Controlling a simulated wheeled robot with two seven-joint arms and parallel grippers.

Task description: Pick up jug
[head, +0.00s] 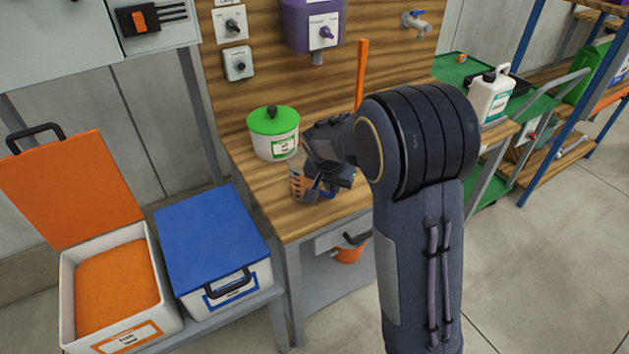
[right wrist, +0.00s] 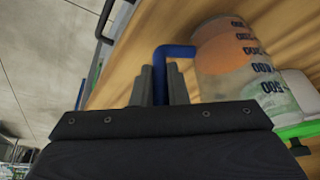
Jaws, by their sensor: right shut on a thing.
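The jug (head: 297,187) is a see-through measuring jug with orange and dark markings, standing at the front of the wooden bench (head: 258,190). In the right wrist view the jug (right wrist: 240,62) shows its number scale and a blue handle (right wrist: 178,51). My right gripper (head: 322,188) is at the jug's handle side. In the wrist view its two fingers (right wrist: 160,85) are shut on the blue handle. The gripper hides part of the jug in the head view. I cannot tell whether the jug touches the bench. My left gripper is not in view.
A white tub with a green lid (head: 273,133) stands just behind the jug. An orange upright bar (head: 361,75) rises behind my wrist. An open bin of orange grains (head: 115,285) and a blue-lidded bin (head: 212,240) stand at left. A white canister (head: 491,95) is at right.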

